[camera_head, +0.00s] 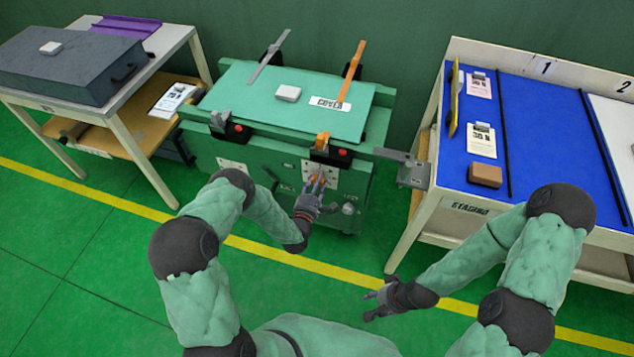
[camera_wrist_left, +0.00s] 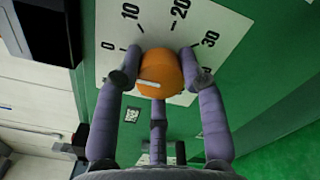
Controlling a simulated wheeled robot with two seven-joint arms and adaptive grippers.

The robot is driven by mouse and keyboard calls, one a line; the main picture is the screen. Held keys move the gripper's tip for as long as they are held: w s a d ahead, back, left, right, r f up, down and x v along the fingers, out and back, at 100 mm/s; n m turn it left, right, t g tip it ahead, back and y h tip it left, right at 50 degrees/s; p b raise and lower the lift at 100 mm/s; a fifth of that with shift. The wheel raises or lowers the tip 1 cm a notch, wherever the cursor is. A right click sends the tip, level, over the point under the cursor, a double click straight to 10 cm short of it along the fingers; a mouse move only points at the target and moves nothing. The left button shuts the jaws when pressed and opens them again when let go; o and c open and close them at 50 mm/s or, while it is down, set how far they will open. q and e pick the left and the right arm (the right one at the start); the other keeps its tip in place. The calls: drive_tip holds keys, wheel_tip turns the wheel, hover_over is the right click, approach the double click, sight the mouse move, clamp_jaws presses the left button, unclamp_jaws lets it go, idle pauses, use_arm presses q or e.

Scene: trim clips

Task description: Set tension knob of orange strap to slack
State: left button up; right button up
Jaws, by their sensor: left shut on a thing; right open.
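The orange strap (camera_head: 352,72) stands up at the back right of the green case, with an orange clip part (camera_head: 322,141) at the front beside a red button. Below it is a white dial plate (camera_head: 333,176), which shows 0, 10, 20 and 30 in the left wrist view (camera_wrist_left: 155,35). My left gripper (camera_head: 315,183) is shut on the orange tension knob (camera_wrist_left: 160,73), fingers on both sides of it. A white mark on the knob shows at its lower left; its exact reading is unclear. My right gripper (camera_head: 372,302) is open and empty, low above the floor.
A grey strap (camera_head: 268,58) and another white dial plate (camera_head: 232,165) are on the case's left. A grey box (camera_head: 70,60) sits on the left table. A blue-topped table (camera_head: 540,135) stands at right, with a brown block (camera_head: 485,175). The floor in front is clear.

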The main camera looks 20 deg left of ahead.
use_arm(q)
drive_tip(key=o, duration=1.1)
drive_tip(key=shift+o, duration=0.2)
drive_tip(key=s, duration=1.2)
drive_tip(key=shift+a, duration=0.2)
drive_tip(key=shift+f, duration=0.1)
